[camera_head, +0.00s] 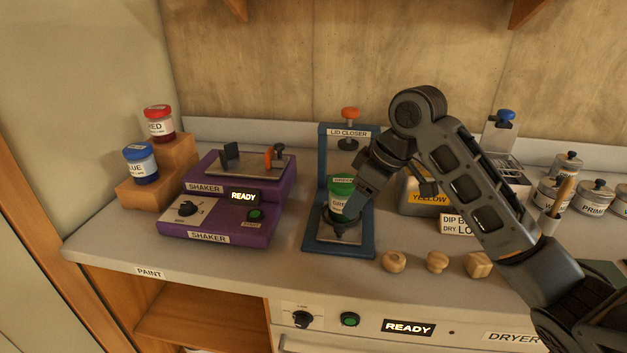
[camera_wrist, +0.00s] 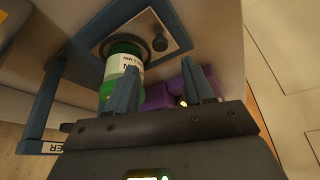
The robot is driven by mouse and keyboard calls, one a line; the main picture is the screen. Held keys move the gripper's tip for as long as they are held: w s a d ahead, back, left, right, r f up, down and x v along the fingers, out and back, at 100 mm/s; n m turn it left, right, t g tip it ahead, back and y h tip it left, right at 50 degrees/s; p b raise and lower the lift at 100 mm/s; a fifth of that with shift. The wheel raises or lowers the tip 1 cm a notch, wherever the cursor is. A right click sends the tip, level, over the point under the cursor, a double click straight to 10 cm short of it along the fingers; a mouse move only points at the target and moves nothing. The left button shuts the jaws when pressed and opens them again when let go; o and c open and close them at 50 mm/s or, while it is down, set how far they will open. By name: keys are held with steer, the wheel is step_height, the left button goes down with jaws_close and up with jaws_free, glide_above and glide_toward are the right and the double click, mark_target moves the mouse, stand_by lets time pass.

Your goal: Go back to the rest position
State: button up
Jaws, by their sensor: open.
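My gripper (camera_head: 357,194) is at the blue-framed lid closer (camera_head: 327,245), beside the green paint jar (camera_head: 341,186). The jar stands on the lid closer's base plate with a green lid on. In the wrist view the two fingers of my gripper (camera_wrist: 165,88) are spread apart with nothing between them. The green jar (camera_wrist: 122,62) shows beyond the left finger there, partly hidden by it. Part of the jar is hidden by my gripper in the head view. I cannot tell whether a finger touches the jar.
A purple shaker (camera_head: 222,212) stands left of the lid closer. A red jar (camera_head: 158,123) and a blue jar (camera_head: 141,163) sit on wooden steps (camera_head: 150,193). Several wooden knobs (camera_head: 437,262) lie at the front. A yellow-labelled container (camera_head: 421,199) is partly behind my arm. Open air lies above the counter.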

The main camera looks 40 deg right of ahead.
steer(key=w+a+f+m+t+y, duration=0.15)
steer(key=a+t, duration=0.25)
steer(key=a, duration=0.7)
steer(key=a+f+m+t+y, duration=0.2)
steer(key=a+f+t, duration=0.1)
steer(key=a, duration=0.7)
steer(key=s+a+f+m+t, duration=0.2)
steer(key=s+a+f+m, duration=0.15)
steer(key=s, duration=0.25)
steer(key=s+f+m+h, duration=0.1)
steer(key=s+f+h, duration=0.1)
steer(key=s, duration=0.7)
steer(key=s+f+h, duration=0.1)
steer(key=s+h, duration=0.2)
steer(key=s, duration=0.6)
steer(key=s+d+r+n+t, duration=0.1)
steer(key=s+d+r, duration=0.2)
steer(key=s, duration=0.5)
steer(key=s+d+r+n, duration=0.2)
steer(key=s+d+r, duration=0.1)
steer(key=s, duration=0.5)
steer(key=shift+d+r+n+t, duration=0.3)
steer(key=shift+d+r+t, duration=0.05)
steer(key=shift+r+t, duration=0.05)
